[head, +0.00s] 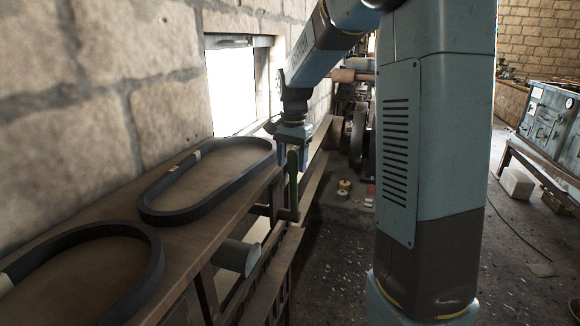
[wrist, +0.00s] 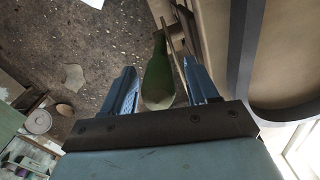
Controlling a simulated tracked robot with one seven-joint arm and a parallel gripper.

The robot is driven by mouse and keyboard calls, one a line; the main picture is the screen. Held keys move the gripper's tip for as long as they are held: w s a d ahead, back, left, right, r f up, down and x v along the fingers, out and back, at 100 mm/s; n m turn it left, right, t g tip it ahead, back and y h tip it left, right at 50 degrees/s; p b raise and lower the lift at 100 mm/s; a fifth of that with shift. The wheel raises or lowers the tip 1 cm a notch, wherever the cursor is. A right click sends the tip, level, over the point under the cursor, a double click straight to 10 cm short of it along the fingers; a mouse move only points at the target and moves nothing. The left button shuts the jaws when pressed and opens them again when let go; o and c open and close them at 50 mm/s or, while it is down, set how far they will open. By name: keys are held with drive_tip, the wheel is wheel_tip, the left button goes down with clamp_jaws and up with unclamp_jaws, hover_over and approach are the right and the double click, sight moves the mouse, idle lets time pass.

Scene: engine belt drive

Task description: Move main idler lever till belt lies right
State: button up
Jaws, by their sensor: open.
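A green lever (head: 293,190) stands upright at the front edge of the wooden bench in the head view. My gripper (head: 294,157) is above it, pointing down, with its fingers around the lever's top. In the wrist view my open gripper (wrist: 160,75) has the green lever (wrist: 158,78) between its two blue fingers, with gaps showing on both sides. A dark belt loop (head: 190,213) with a pale mark lies on the bench; part of a belt also shows in the wrist view (wrist: 243,60). I cannot tell whether the lever is the main idler lever.
A second dark belt loop (head: 152,262) lies nearer on the bench (head: 205,262), cut off by the frame. A grey cylinder (head: 238,256) juts from the bench's side. A stone wall (head: 95,105) rises behind. Open floor (head: 338,270) lies right of the bench; blue cabinets (head: 548,120) stand far right.

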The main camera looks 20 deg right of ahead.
drive_tip(key=shift+f, duration=0.9)
clamp_jaws()
